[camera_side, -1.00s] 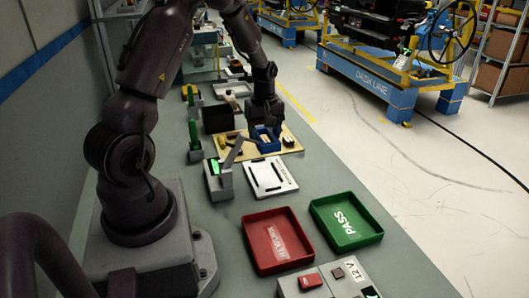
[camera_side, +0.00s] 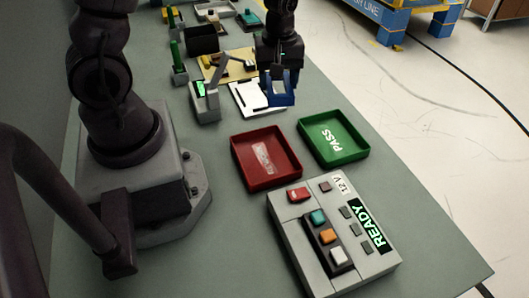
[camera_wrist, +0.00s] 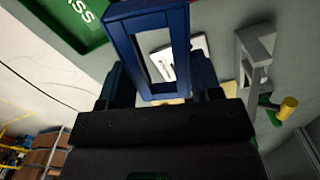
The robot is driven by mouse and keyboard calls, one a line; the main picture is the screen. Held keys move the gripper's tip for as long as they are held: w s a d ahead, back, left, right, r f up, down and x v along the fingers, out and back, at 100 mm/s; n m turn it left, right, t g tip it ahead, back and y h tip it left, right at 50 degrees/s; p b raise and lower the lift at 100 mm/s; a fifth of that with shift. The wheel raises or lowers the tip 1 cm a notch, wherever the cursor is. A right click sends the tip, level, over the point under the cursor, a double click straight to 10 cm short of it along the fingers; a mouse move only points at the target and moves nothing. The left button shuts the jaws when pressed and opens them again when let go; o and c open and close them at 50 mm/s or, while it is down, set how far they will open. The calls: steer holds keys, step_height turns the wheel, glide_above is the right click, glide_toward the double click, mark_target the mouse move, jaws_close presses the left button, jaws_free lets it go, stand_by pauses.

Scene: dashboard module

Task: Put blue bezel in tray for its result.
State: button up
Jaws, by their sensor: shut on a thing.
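My gripper (camera_side: 281,70) is shut on the blue bezel (camera_side: 280,99), a rectangular open frame, and holds it raised near the white slotted plate (camera_side: 250,105). In the wrist view the bezel (camera_wrist: 125,48) stands out between the two fingers of my gripper (camera_wrist: 160,88). The green tray marked PASS (camera_side: 349,153) is in front of the bezel and to its right. The red tray (camera_side: 243,160) is left of the green one; its pale label is hard to read now. Both trays look empty. The green tray's corner (camera_wrist: 60,28) shows at the wrist view's upper left.
A grey control box (camera_side: 310,250) with coloured buttons and a lit READY display (camera_side: 367,228) stands in front of the trays. A grey stand with a green light (camera_side: 205,105) and a tilted arm is left of the plate. A yellow board (camera_side: 215,68) lies behind.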

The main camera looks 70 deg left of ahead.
glide_above(264, 157)
steer(key=w+a, duration=0.1)
steer(key=w, duration=0.1)
step_height(264, 157, down, 3)
step_height(264, 157, down, 2)
steer(key=s+n, duration=0.2)
steer(key=n, duration=0.1)
steer(key=shift+d+f, duration=0.2)
steer(key=shift+f, duration=1.75)
steer(key=shift+d+f, duration=0.2)
steer(key=shift+f, duration=1.7)
steer(key=o, duration=1)
steer(key=shift+f, duration=0.15)
